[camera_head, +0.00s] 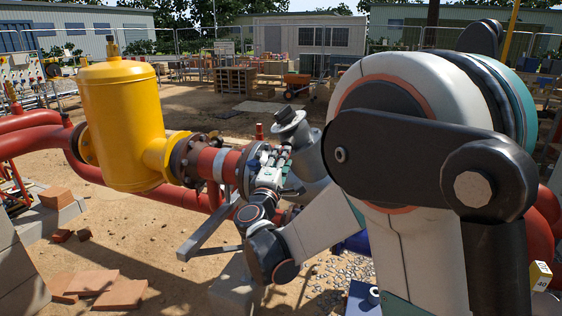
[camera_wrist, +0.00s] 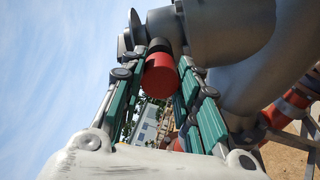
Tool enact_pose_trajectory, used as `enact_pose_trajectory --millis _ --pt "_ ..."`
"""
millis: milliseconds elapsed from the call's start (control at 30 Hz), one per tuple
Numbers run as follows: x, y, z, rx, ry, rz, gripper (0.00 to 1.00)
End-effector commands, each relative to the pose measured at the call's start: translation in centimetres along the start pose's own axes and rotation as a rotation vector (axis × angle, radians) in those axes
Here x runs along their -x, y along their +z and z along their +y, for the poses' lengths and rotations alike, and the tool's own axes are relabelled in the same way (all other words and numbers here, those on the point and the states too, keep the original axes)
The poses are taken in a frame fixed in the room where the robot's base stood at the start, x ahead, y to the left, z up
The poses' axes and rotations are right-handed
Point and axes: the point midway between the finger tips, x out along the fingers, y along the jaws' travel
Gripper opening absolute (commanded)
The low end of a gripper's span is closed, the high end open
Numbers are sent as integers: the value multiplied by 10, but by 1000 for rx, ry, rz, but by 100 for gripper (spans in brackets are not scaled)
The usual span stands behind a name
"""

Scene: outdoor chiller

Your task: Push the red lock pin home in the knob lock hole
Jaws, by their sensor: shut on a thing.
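The red lock pin (camera_wrist: 160,76) shows in the wrist view as a short red cylinder, its flat end facing the camera. It lies between the fingers of my gripper (camera_wrist: 162,66), which is shut on it. Beyond the red part, a dark end of the pin meets the grey metal fitting (camera_wrist: 232,30). The lock hole is hidden, so I cannot tell how deep the pin sits. In the head view my gripper (camera_head: 281,158) is beside the grey fitting (camera_head: 310,150) at the end of the red pipe; the pin is not clearly seen there.
A yellow vessel (camera_head: 121,112) joins the red pipe (camera_head: 211,163) through a dark bolted flange (camera_head: 184,158). A grey metal bar (camera_head: 209,223) juts out below the pipe. Bricks (camera_head: 112,288) lie on the sandy ground at lower left.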

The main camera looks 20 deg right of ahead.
Motion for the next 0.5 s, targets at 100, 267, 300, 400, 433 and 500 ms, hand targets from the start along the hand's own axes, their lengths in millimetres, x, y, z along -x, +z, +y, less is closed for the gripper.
enact_pose_trajectory --millis 100,267,300,400,433,500 --pt "-4 0 0 0 0 0 0" --pt "-8 0 0 0 0 0 0" --pt "-9 0 0 0 0 0 0" --pt "-12 0 0 0 0 -1 0" --pt "-13 0 0 0 0 -1 0" --pt "-15 0 0 0 0 -1 0"
